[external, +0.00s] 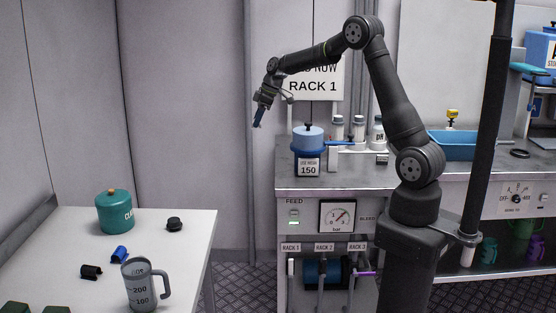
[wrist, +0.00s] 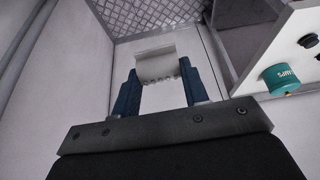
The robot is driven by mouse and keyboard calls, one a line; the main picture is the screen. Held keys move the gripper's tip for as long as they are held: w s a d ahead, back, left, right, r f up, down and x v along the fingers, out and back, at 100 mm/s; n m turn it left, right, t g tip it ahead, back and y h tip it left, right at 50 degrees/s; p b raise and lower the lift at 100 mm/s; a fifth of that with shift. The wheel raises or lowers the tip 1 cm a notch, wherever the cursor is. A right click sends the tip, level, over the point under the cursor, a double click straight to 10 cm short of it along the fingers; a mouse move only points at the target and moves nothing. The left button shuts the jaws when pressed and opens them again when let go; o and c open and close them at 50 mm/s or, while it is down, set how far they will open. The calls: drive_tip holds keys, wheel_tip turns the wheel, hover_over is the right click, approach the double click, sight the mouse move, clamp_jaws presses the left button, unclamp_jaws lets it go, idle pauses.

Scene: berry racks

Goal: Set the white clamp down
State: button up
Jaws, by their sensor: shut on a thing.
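My gripper (wrist: 160,82) has two blue fingers, shut on the white clamp (wrist: 154,62) in the wrist view. The clamp sits between the fingertips, with a toothed edge towards the camera. In the external view my gripper (external: 259,118) is high in the air, pointing down, left of the counter and in front of the wall. The clamp cannot be made out there. Nothing touches it from below. A white table (external: 190,250) stands at lower left. On it are a black clamp (external: 91,271), a blue clamp (external: 120,254) and a teal jar (external: 115,212), also in the wrist view (wrist: 283,78).
The table also holds a clear measuring jug (external: 140,285) and a small black object (external: 174,224). The grey counter (external: 290,180) carries a blue-lidded container (external: 308,140), white bottles and a blue tray (external: 455,145). A dark pole stands at right. Tabletop between the jar and jug has bare patches.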

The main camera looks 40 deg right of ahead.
drive_tip(key=s+d+m+t+h, duration=0.1)
drive_tip(key=s+d+m, duration=0.3)
drive_tip(key=d, duration=1)
drive_tip(key=s+d+m+h, duration=0.1)
drive_tip(key=s+d, duration=0.5)
drive_tip(key=d, duration=0.7)
drive_tip(key=s+d+m+h, duration=0.1)
drive_tip(key=s+d+m, duration=0.4)
drive_tip(key=s+d, duration=1.25)
approach(349, 157)
drive_tip(key=shift+w+d+f, duration=0.15)
drive_tip(key=shift+w+f, duration=0.35)
drive_tip(key=shift+w, duration=0.2)
drive_tip(key=shift+w+f, duration=0.35)
drive_tip(key=shift+f+t, duration=0.3)
drive_tip(key=shift+f, duration=1.55)
drive_tip(key=shift+f, duration=0.15)
